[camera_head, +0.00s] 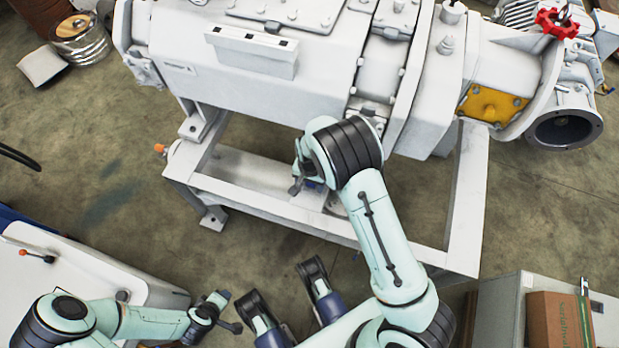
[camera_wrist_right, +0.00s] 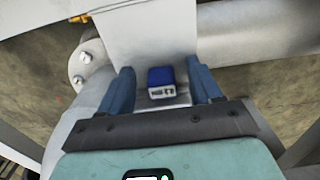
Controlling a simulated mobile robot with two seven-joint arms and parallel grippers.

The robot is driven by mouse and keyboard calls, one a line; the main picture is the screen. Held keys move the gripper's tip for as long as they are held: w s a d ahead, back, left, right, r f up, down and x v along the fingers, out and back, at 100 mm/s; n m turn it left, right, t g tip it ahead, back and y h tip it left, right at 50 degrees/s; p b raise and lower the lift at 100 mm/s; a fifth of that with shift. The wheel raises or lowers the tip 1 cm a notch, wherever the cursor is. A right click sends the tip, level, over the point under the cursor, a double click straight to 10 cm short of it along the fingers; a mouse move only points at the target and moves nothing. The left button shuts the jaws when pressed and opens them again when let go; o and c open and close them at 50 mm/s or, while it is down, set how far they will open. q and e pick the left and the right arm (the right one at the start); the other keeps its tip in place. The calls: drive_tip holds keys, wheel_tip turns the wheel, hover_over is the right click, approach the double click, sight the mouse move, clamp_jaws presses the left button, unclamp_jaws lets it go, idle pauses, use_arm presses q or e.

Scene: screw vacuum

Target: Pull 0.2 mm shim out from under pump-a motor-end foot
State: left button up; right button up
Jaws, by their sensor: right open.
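My right gripper (camera_head: 306,184) is low at the front side of the white pump frame, below the pump body. In the right wrist view the gripper (camera_wrist_right: 160,92) is open. Its blue fingers stand on either side of a small blue block (camera_wrist_right: 161,77) with a pale, marked end, with gaps on both sides. The block sits on a pale flat plate (camera_wrist_right: 150,35). I cannot make out a thin shim or its 0.2 mm marking, nor tell whether the block belongs to it. My left gripper (camera_head: 226,312) is open and empty at the lower left, away from the pump.
The large white pump (camera_head: 270,75) stands on a white frame (camera_head: 465,190). A round bolted flange (camera_wrist_right: 84,60) and a thick pipe (camera_wrist_right: 260,40) lie close to the right gripper. A white cabinet (camera_head: 75,275) is at left, a cardboard box (camera_head: 555,318) at lower right.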

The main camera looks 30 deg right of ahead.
sight(305, 203)
drive_tip(key=c, duration=1)
drive_tip(key=shift+s+a+p, duration=1.3)
drive_tip(key=shift+s+a, duration=0.5)
drive_tip(key=shift+a, duration=0.25)
drive_tip(key=shift+c, duration=0.3)
drive_tip(key=shift+r+p, duration=2.1)
drive_tip(key=shift+r, duration=0.4)
